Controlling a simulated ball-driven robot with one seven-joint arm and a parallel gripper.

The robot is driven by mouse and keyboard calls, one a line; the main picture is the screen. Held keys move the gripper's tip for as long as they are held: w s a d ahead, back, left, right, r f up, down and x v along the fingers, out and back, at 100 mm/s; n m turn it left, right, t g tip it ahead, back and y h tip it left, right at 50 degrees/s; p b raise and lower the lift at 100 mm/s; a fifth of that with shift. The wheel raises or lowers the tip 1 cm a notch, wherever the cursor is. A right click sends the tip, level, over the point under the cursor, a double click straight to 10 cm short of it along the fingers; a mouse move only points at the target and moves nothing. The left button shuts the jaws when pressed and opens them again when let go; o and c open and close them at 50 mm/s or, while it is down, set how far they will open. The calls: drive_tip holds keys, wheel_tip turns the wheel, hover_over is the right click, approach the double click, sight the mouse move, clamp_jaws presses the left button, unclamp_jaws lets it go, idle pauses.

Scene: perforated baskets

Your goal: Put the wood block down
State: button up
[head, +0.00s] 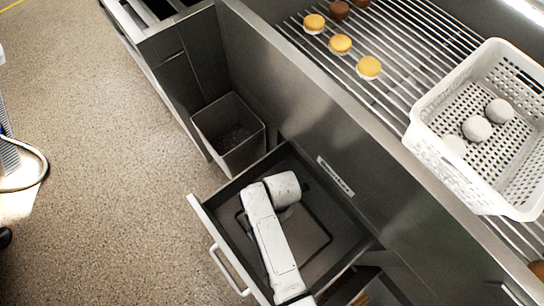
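No wood block can be made out in the head view. My white arm reaches over an open grey drawer (207,212), and its rounded wrist end is above the drawer's inside. My gripper's fingers do not show; the wrist seems to hide them. I cannot tell whether they hold anything. A dark, thin outline lies on the drawer floor (318,238) around the arm.
A grey open bin (243,157) stands behind the drawer. On the slatted counter are a white perforated basket (437,158) with several pale round items (477,128), yellow-topped round items (340,44) and brown ones (338,9). Speckled floor (90,190) at left is largely clear.

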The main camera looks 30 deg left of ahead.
drive_tip(key=shift+f, duration=0.15)
drive_tip(key=o, duration=1.1)
drive_tip(key=shift+c, duration=0.2)
wheel_tip(320, 180, up, 12)
drive_tip(key=w+p, duration=0.1)
drive_tip(key=p, duration=0.2)
drive_tip(key=shift+w+d, duration=0.3)
